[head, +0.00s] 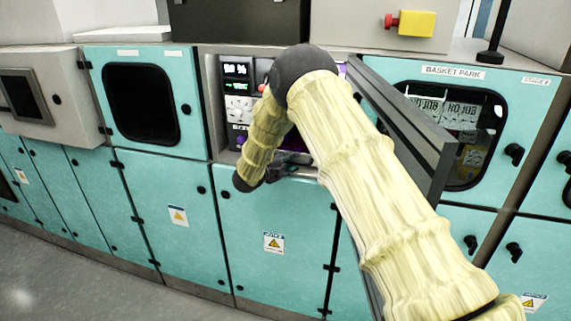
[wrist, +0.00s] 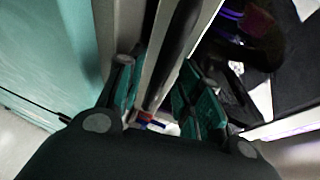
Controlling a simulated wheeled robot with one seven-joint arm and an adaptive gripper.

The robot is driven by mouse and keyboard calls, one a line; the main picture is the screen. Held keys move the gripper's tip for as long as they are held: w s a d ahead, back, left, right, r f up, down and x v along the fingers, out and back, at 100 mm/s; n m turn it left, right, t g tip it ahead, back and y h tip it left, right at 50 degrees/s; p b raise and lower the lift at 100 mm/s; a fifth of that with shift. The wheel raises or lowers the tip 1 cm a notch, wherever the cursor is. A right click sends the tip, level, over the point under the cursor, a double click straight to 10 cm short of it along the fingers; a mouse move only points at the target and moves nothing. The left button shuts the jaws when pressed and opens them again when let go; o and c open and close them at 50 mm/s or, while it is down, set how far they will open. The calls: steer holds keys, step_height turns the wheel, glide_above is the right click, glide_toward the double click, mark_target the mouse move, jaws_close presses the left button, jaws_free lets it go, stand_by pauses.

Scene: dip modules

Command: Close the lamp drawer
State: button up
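No part is clearly marked as the lamp drawer. In the head view a lit recess with a control panel (head: 238,108) and a purple glow sits behind my arm, and I cannot tell whether a drawer stands out there. My gripper (head: 285,160) is low in front of this recess, small and partly hidden by my arm. In the wrist view the fingers of my gripper (wrist: 165,95) are apart, with teal pads. A pale grey edge with a dark bar (wrist: 178,45) runs between them. I see gaps beside it, and contact is unclear.
A long dark grey beam-like part (head: 410,125) juts out right of my arm. Teal cabinet doors (head: 175,215) with black knobs line the wall. A "BASKET PARK" window (head: 455,125) is at the right. Grey floor (head: 60,280) is free at the lower left.

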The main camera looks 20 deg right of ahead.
steer(key=shift+a, duration=0.1)
steer(key=shift+s+a, duration=0.1)
steer(key=v, duration=1.1)
steer(key=shift+a+r, duration=0.15)
steer(key=shift+a, duration=0.15)
steer(key=shift+s, duration=0.1)
steer(key=s+a+f+n+y+b, duration=0.1)
steer(key=s+f+n+y+b, duration=0.15)
steer(key=s+f+n, duration=0.65)
steer(key=s+f+n+y+b, duration=0.1)
steer(key=s+f+n+y, duration=0.3)
steer(key=f, duration=0.9)
steer(key=s+a+f+n+y+b, duration=0.15)
steer(key=s+f+n, duration=0.45)
steer(key=f, duration=0.6)
steer(key=s+a+f+n+g+y+b, duration=0.1)
steer(key=s+f+n+g+y, duration=0.1)
steer(key=s, duration=1.1)
steer(key=s+f+n+g+y+b, duration=0.2)
steer(key=s+f+n+g, duration=0.1)
steer(key=s, duration=1)
steer(key=s+a+f+n+g+y+b, duration=0.1)
steer(key=s+f+n, duration=0.4)
steer(key=s, duration=0.8)
steer(key=shift+s+a+f+g+y+b, duration=0.35)
steer(key=shift+f+g+y+b, duration=0.2)
steer(key=shift+f+g, duration=0.35)
